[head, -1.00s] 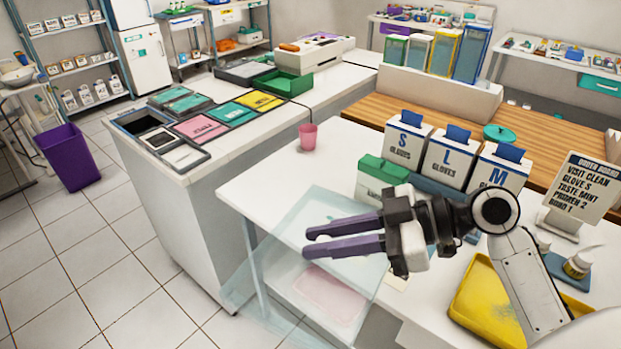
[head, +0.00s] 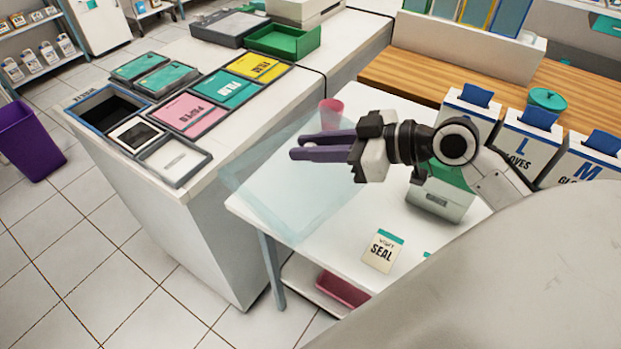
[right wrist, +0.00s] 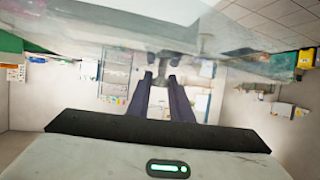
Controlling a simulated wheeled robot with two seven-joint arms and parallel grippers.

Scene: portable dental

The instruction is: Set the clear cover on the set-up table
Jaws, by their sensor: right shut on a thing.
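The clear cover (head: 290,205) is a pale bluish see-through sheet in the head view. My right gripper (head: 292,152) is shut on it, its purple fingers reaching left across it. The cover overlaps the front left corner of the white table (head: 345,240) and the side of the counter; whether it touches either is unclear. In the right wrist view the two dark fingers (right wrist: 160,98) run up toward the clear cover (right wrist: 75,42), which spans the top of the picture. My left gripper is not in view.
A pink cup (head: 331,113) stands at the table's back. A green-and-white box (head: 438,203) and a seal packet (head: 383,252) are right of the cover. A counter with several coloured trays (head: 187,114) lies left. A pink tray (head: 343,291) sits on the shelf below.

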